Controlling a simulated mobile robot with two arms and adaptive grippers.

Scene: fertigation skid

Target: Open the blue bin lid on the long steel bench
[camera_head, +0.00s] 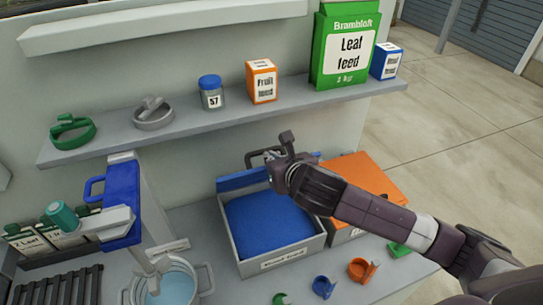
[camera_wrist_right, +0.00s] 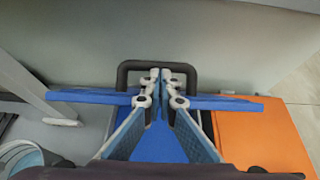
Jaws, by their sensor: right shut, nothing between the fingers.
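The blue-lidded bin (camera_head: 236,243) is a grey box with a white label, on the bench (camera_head: 190,222). Blue contents fill it and its top is uncovered. Its blue lid (camera_head: 230,183) stands raised along the back edge, with a dark handle (camera_head: 251,155) on it. In the right wrist view the lid (camera_wrist_right: 85,97) is seen nearly edge-on, with the dark handle (camera_wrist_right: 125,70) beyond it. My right gripper (camera_head: 276,157) is shut and empty at the handle, over the bin's back right; its tips (camera_wrist_right: 160,75) appear close to the handle, but contact is unclear. My left gripper is out of view.
An orange-lidded bin (camera_head: 372,182) stands close on the right. A shelf (camera_head: 215,115) with boxes and a jar runs behind, above. Small coloured fittings (camera_head: 323,286) lie in front.

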